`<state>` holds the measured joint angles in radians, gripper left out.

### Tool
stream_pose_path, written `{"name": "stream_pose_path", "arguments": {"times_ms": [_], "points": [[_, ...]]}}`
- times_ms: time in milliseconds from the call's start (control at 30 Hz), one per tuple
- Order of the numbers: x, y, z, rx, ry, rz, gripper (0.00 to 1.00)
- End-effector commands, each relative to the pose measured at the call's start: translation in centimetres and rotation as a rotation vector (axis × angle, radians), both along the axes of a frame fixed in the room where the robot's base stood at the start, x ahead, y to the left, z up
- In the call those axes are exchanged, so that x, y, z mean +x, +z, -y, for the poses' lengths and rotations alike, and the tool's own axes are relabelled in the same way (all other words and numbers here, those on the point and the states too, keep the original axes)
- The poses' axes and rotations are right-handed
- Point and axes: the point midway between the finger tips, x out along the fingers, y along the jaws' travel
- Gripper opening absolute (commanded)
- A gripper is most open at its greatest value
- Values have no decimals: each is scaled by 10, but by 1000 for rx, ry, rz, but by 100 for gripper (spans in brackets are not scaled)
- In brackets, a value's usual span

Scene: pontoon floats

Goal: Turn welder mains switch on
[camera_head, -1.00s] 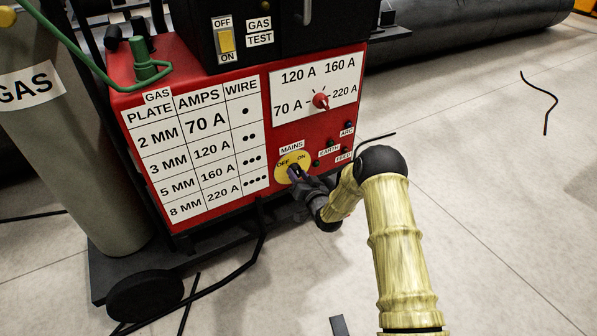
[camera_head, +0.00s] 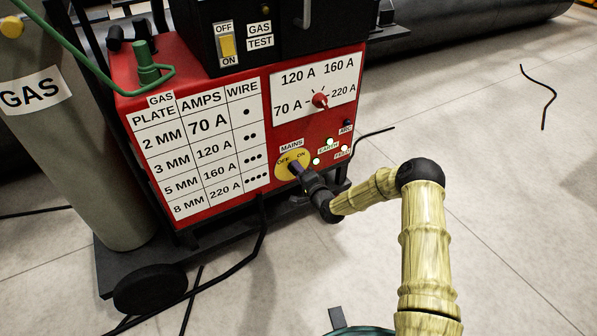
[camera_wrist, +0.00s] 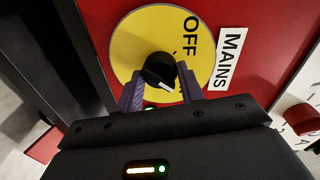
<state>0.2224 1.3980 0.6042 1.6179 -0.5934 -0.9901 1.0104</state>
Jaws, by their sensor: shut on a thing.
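The mains switch is a black knob (camera_wrist: 158,70) on a yellow disc (camera_head: 284,159) on the red welder front (camera_head: 262,185), under the MAINS label. The disc is marked OFF and ON. In the wrist view, my gripper's (camera_wrist: 162,86) purple fingertips are shut on the knob, one on each side. The knob's white pointer line is turned away from OFF; the ON mark is hidden there behind a finger. In the head view my gripper (camera_head: 297,170) reaches the disc from the lower right and covers the knob.
Above are the red amps selector (camera_head: 320,101) and the black gas test unit (camera_head: 240,40). A grey gas cylinder (camera_head: 90,170) stands left. Black cables lie on the floor.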

Motion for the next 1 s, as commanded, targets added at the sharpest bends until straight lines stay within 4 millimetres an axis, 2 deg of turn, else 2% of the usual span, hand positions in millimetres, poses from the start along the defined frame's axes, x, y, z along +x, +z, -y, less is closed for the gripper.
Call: {"name": "stream_pose_path", "arguments": {"times_ms": [300, 800, 833, 933, 1000], "points": [[-1, -2, 0, 122, 2, -87, 15], [-1, -2, -1, 145, 4, -104, 15], [-2, -2, -1, 145, 4, -104, 40], [-1, -2, -1, 144, 3, -103, 59], [-1, -1, -1, 144, 3, -101, 59]]}}
